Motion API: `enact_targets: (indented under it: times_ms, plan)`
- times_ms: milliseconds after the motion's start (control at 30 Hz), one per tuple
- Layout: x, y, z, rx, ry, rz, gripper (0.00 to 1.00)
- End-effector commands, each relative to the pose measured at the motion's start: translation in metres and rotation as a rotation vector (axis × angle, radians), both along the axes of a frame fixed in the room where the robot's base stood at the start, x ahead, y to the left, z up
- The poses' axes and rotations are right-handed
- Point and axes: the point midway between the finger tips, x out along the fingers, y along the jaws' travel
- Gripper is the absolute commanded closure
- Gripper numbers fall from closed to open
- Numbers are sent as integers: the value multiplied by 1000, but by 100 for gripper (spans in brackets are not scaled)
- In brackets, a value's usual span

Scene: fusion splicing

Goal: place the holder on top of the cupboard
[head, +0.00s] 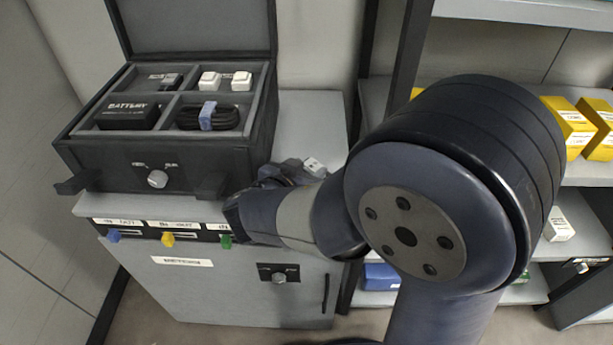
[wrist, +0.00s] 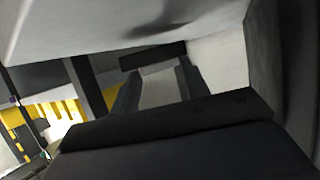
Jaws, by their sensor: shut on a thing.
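The grey cupboard (head: 190,290) stands left of centre in the head view, with a pale top and a row of small drawers with coloured knobs. My gripper (head: 285,172) is over the right part of the cupboard top, mostly hidden behind my wrist. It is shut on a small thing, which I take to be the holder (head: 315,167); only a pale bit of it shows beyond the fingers. I cannot tell whether it touches the cupboard top.
An open black case (head: 118,167) with a battery, cables and white parts in compartments takes up the left of the cupboard top. Bare top (head: 310,115) shows right of it. A shelf unit (head: 593,175) with yellow boxes (head: 572,127) stands at the right.

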Motion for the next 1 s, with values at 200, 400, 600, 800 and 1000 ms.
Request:
enact_targets:
  times_ms: [200, 400, 600, 800, 1000]
  plan:
    - [0, 0, -19, -1, 0, 0, 81]
    - [0, 0, -18, 0, -1, 0, 81]
    - [0, 0, -22, 2, -2, 0, 81]
    - [0, 0, -20, 1, 0, 0, 41]
    - [0, 0, -20, 0, 0, 0, 34]
